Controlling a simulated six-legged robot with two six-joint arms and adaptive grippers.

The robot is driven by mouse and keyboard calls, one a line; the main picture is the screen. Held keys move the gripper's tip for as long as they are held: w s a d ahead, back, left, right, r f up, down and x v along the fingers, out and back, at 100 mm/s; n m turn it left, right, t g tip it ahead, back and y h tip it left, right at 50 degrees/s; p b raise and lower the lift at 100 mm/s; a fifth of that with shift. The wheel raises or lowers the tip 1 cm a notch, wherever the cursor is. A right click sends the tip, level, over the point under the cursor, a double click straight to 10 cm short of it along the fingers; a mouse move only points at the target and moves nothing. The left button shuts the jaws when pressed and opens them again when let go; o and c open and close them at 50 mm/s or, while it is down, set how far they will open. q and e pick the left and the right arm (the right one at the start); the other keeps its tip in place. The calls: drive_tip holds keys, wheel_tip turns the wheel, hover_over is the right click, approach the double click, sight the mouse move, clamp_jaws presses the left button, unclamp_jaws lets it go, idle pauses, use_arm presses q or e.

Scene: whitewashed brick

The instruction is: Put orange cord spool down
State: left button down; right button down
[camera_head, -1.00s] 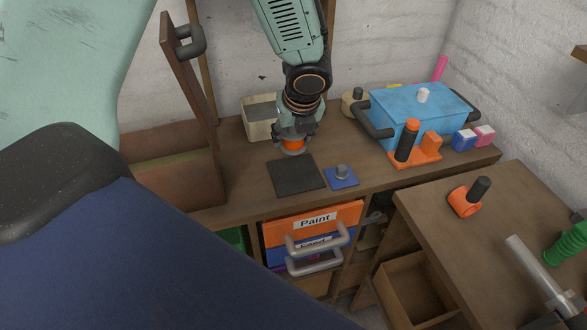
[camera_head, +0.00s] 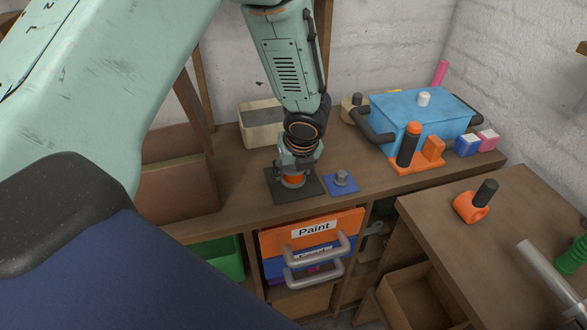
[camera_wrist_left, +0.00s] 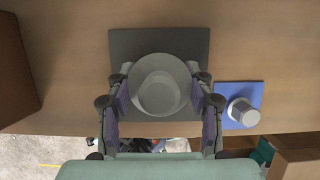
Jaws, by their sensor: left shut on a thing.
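The orange cord spool (camera_head: 292,181) is held upright in my left gripper (camera_head: 296,170), whose fingers are shut on its sides. It is over the dark square mat (camera_head: 313,188) on the wooden bench; whether its base touches the mat I cannot tell. In the left wrist view the spool (camera_wrist_left: 160,92) shows its round grey top between the two fingers of the left gripper (camera_wrist_left: 160,100), with the dark mat (camera_wrist_left: 130,45) behind it. My right gripper is not in view.
A blue mat (camera_head: 341,184) with a grey knob sits right beside the dark mat. A beige bin (camera_head: 262,128) stands behind. A blue lidded box (camera_head: 420,115) and an orange holder (camera_head: 420,160) are to the right. Labelled drawers (camera_head: 312,233) lie below the bench edge.

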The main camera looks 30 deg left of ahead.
use_arm(q)
drive_tip(key=c, duration=0.7)
unclamp_jaws()
drive_tip(key=shift+s, duration=0.2)
drive_tip(key=shift+o, duration=1)
drive_tip(key=shift+d+r, duration=0.1)
drive_tip(key=shift+d, duration=0.05)
drive_tip(key=shift+w, duration=0.1)
drive_tip(key=shift+a, duration=0.2)
drive_tip(key=p+v, duration=0.5)
drive_tip(key=v, duration=0.7)
drive_tip(key=shift+d, duration=0.15)
